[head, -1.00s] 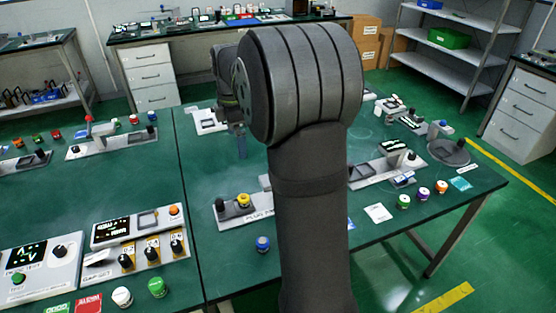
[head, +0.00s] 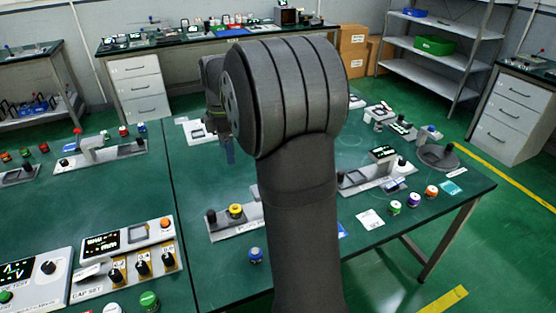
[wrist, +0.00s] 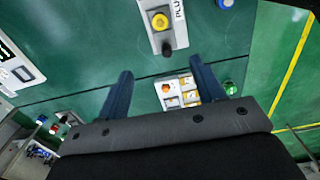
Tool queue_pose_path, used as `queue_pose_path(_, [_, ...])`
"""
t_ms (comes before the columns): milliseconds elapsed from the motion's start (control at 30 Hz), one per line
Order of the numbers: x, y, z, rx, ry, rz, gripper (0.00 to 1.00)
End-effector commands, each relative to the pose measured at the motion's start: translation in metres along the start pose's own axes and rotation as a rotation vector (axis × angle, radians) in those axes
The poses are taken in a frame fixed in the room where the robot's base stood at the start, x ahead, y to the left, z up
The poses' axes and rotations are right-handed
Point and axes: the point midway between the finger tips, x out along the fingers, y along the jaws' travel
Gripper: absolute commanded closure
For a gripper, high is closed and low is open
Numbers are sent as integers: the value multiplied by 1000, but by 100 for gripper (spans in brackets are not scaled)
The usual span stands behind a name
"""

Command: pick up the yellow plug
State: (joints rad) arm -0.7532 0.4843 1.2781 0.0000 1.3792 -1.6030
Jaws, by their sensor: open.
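The yellow plug (head: 236,210) sits upright on a grey plate (head: 228,232) at the near left of the table, beside a black knob. In the wrist view, the yellow plug (wrist: 160,21) is at the top centre, beyond my fingertips. My gripper (wrist: 162,68) is open, with two dark blue fingers apart and nothing between them. In the head view, my gripper (head: 228,150) hangs above the table, farther back than the plug. My own arm hides part of the plate's right side.
A blue plug (head: 255,255) stands in front of the plate. A black knob (wrist: 168,47) rises beside the yellow plug. A control panel (head: 125,258) with several knobs is at the left. Several coloured plugs, one of them orange (head: 431,191), stand at the right. Table between gripper and plate is clear.

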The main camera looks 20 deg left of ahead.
Motion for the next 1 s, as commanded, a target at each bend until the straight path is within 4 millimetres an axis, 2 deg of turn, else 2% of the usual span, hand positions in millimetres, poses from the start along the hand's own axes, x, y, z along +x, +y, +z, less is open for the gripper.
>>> queue_pose_path(167, [1,0,0,10,0,0,39])
queue_pose_path(267, [6,0,0,76,0,-2,39])
queue_pose_path(600, [48,-3,-1,622,-1,-2,39])
queue_pose_path(700, [56,-4,-1,737,0,-1,39])
queue_pose_path(867, [65,-4,-1,822,-1,-2,39])
queue_pose_path(1000, [86,-5,-1,828,-2,-4,39])
